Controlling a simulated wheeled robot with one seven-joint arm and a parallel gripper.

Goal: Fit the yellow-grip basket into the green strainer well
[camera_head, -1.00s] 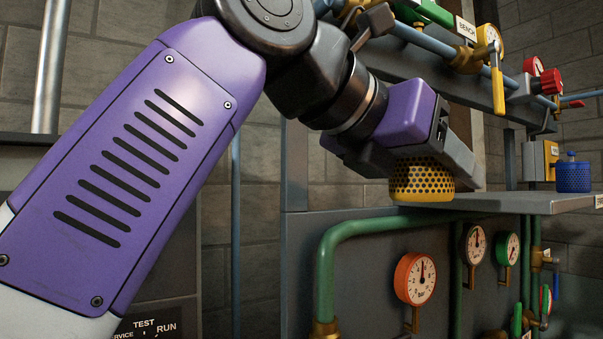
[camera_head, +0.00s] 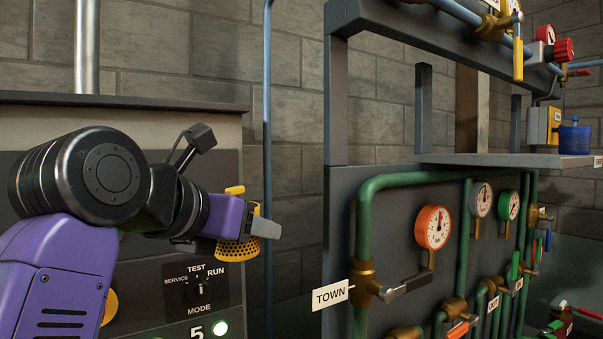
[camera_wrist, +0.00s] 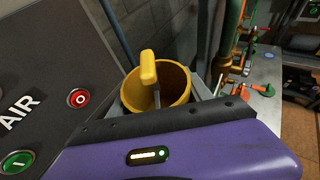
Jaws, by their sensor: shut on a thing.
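The yellow-grip basket (camera_head: 237,250) is a perforated yellow cup with a yellow grip on top. My gripper (camera_head: 258,227) is shut on it and holds it in the air in front of the grey cabinet with the mode dial. In the wrist view I look down into the basket's open top (camera_wrist: 180,82). Its yellow grip (camera_wrist: 148,68) stands up between the fingers. The basket looks roughly upright and empty. I cannot make out the green strainer well for certain in either view.
A blue basket (camera_head: 574,139) stands on the grey shelf (camera_head: 510,159) at right. Green pipes (camera_head: 362,230) with gauges and a TOWN sign (camera_head: 330,294) run along the panel right of my gripper. The cabinet's red button (camera_wrist: 78,98) is close at left in the wrist view. Wall lies between cabinet and panel.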

